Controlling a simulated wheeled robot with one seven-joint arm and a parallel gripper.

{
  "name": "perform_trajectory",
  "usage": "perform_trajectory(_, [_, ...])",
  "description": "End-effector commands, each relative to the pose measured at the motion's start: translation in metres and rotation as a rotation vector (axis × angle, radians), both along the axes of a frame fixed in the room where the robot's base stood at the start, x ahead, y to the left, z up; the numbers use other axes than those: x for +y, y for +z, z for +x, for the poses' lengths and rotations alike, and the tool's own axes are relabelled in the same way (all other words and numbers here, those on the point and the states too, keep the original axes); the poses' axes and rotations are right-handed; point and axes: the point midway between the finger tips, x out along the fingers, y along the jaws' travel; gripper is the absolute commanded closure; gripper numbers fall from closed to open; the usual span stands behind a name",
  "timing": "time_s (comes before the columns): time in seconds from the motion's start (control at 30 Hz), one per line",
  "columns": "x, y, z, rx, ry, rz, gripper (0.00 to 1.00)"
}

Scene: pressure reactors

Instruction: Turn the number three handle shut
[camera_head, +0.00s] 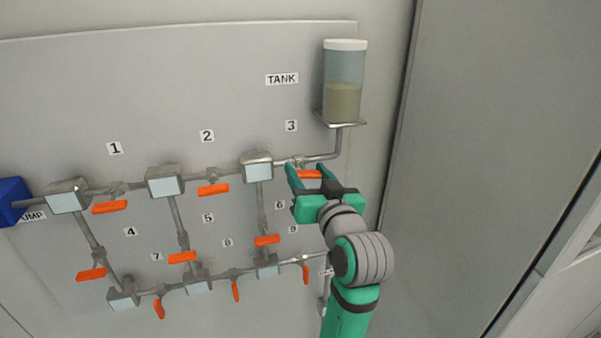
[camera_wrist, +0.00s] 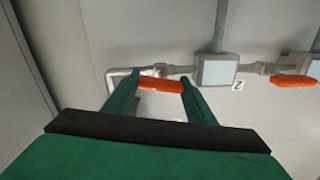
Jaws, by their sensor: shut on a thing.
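The number three handle (camera_head: 309,174) is an orange lever on the upper pipe, under the label 3 (camera_head: 291,126). It lies roughly level, along the pipe. My green gripper (camera_head: 307,172) is at this handle, with one finger at each end of it. In the wrist view the orange handle (camera_wrist: 161,85) spans the space between the two fingertips of my gripper (camera_wrist: 160,84). The gripper is shut on the handle. The fingers cover the handle's ends.
A tank (camera_head: 343,85) stands on a small shelf at the upper right, joined to the pipe. Other orange handles, such as the number two handle (camera_head: 213,190), sit to the left and below. A blue pump (camera_head: 13,201) is at the far left. A bare wall (camera_head: 480,150) lies to the right.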

Motion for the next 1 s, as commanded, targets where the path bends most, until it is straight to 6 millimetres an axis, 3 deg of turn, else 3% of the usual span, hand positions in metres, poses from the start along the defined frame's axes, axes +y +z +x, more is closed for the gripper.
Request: perform_trajectory(1.0, [0.0065,-0.0015,0.0003,0.289,0.011,0.909,0.72])
